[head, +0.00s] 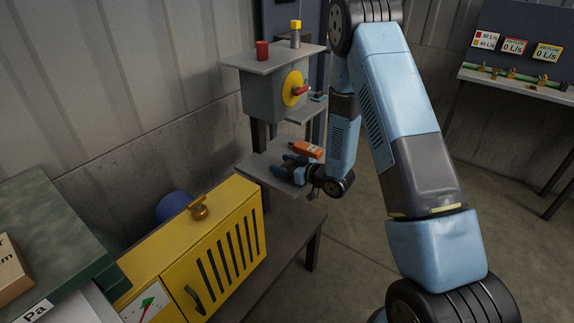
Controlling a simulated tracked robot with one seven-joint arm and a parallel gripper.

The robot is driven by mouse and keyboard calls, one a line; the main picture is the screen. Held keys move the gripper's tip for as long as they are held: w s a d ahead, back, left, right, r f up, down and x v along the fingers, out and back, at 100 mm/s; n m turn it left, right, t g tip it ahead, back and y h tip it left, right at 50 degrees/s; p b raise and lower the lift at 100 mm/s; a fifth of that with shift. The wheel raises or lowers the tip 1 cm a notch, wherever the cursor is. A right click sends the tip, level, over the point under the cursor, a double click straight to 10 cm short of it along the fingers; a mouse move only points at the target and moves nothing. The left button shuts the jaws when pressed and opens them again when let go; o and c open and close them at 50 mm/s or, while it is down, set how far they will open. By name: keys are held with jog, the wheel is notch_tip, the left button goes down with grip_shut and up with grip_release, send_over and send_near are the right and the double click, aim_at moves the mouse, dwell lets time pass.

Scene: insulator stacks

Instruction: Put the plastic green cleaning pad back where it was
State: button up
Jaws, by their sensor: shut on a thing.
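My gripper (291,167) is at the lower grey shelf, in the middle of the head view, just left of and in front of an orange object (307,149). Its dark blue fingers are small in this view. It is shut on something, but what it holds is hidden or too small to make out. I cannot clearly make out the green cleaning pad. A small teal-green item (318,97) lies on the small middle shelf, and I cannot tell what it is.
A grey box (262,98) with a yellow dial and red handle stands above the lower shelf (262,171). A red can (262,51) stands on its top. A yellow slotted cabinet (215,238) stands front left. Open floor (375,250) lies behind my arm.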

jog(key=shift+f, duration=0.15)
jog(key=o, duration=1.1)
jog(key=shift+o, duration=0.2)
jog(key=v, duration=1.2)
